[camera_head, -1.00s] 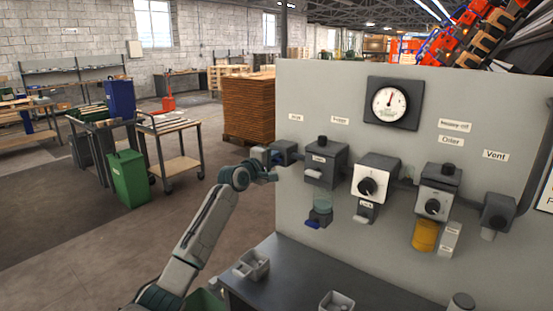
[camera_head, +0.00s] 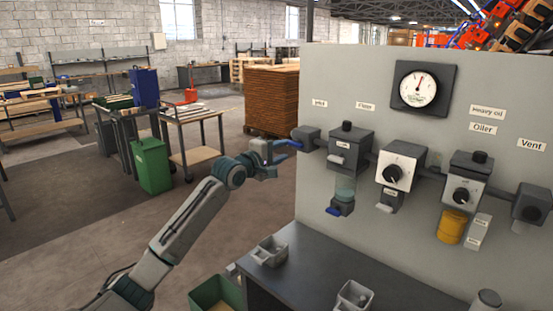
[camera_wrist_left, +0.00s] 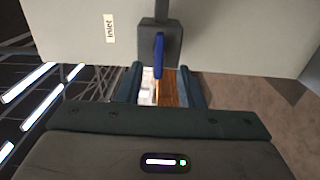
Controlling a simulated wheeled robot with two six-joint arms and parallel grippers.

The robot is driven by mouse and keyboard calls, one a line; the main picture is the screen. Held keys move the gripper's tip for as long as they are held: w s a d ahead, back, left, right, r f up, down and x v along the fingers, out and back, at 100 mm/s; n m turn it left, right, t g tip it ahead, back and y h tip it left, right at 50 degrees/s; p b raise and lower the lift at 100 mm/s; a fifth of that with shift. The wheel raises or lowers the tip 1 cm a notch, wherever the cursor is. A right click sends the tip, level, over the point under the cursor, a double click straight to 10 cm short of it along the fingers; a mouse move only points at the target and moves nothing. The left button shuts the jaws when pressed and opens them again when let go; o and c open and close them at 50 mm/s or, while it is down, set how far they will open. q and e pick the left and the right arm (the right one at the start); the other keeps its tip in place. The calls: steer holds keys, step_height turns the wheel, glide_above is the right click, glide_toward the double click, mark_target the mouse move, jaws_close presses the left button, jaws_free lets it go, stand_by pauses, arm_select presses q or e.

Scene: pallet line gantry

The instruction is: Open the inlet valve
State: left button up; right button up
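The inlet valve (camera_head: 308,139) is a dark grey block at the left edge of the pale panel, with a blue lever handle (camera_head: 291,144) pointing left. In the left wrist view the valve (camera_wrist_left: 173,35) sits beside its "Inlet" label (camera_wrist_left: 110,27), and the blue lever (camera_wrist_left: 158,55) is seen nearly end-on. My left gripper (camera_head: 277,161) is just left of and slightly below the valve. In the wrist view its fingers (camera_wrist_left: 161,73) are apart, with the lever's near end between or just beyond the tips; contact cannot be told. My right gripper is not in view.
The panel (camera_head: 350,70) carries a round gauge (camera_head: 418,89), a filter unit (camera_head: 348,150) with a blue tab, a regulator knob (camera_head: 392,173) and an oiler (camera_head: 463,190). A dark bench (camera_head: 310,270) with small grey trays lies below.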

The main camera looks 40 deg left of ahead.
arm_select(q)
steer(key=shift+s, duration=0.9)
steer(key=shift+f, duration=0.1)
